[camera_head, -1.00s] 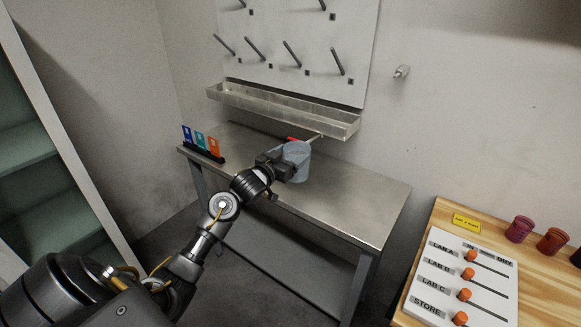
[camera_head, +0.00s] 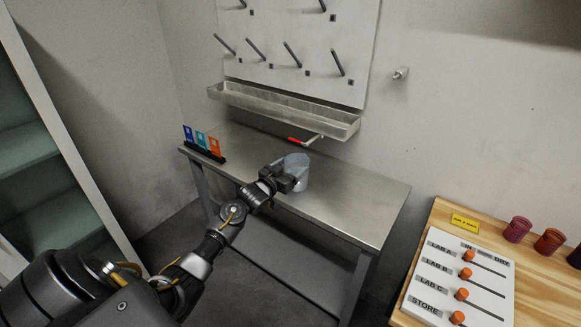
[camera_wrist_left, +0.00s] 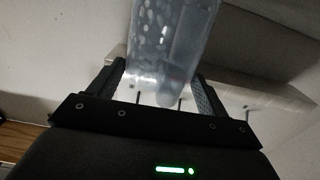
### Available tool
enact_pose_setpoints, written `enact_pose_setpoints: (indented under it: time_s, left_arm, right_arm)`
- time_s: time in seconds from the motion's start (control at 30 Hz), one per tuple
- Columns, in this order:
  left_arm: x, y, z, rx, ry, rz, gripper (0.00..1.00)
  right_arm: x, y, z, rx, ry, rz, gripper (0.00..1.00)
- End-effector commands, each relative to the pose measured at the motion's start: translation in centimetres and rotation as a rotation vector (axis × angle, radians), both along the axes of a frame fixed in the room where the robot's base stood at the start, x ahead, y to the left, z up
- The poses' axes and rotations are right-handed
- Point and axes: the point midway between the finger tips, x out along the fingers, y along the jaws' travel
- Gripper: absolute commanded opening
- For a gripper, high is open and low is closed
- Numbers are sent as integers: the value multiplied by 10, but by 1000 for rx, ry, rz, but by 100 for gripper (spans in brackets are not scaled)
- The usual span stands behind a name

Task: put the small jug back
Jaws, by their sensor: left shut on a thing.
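The small jug (camera_head: 297,170) is translucent and bluish-grey, and shows above the steel bench near its middle. My left gripper (camera_head: 288,180) is shut on it from the left side. In the left wrist view the jug (camera_wrist_left: 170,45) stands between the two fingers of my left gripper (camera_wrist_left: 160,85), with droplets or speckles on its wall. I cannot tell whether the jug's base touches the bench top. My right gripper is not in view.
A pegboard (camera_head: 300,50) with several bare pegs and a drip trough (camera_head: 280,108) is on the wall behind the steel bench (camera_head: 350,200). A red-handled tap (camera_head: 305,140) sits below the trough. Coloured cards (camera_head: 201,143) stand at the bench's left. A wooden table (camera_head: 450,215) holds a slider board (camera_head: 460,280) and cups.

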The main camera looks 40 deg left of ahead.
Motion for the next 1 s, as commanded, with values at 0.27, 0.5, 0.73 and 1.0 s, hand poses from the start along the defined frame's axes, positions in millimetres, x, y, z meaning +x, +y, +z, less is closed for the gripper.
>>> enact_pose_setpoints:
  time_s: [0.27, 0.5, 0.73, 1.0]
  left_arm:
    - [0, 0, -2, 0, -4, 0, 19]
    - [0, 0, -3, -1, 0, 0, 99]
    - [0, 0, 0, 0, 0, 0, 99]
    - [-37, 0, -2, 1, 2, 0, 99]
  right_arm:
    - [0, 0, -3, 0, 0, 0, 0]
    - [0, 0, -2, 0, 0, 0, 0]
    - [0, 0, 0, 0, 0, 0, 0]
    - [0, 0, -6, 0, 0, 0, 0]
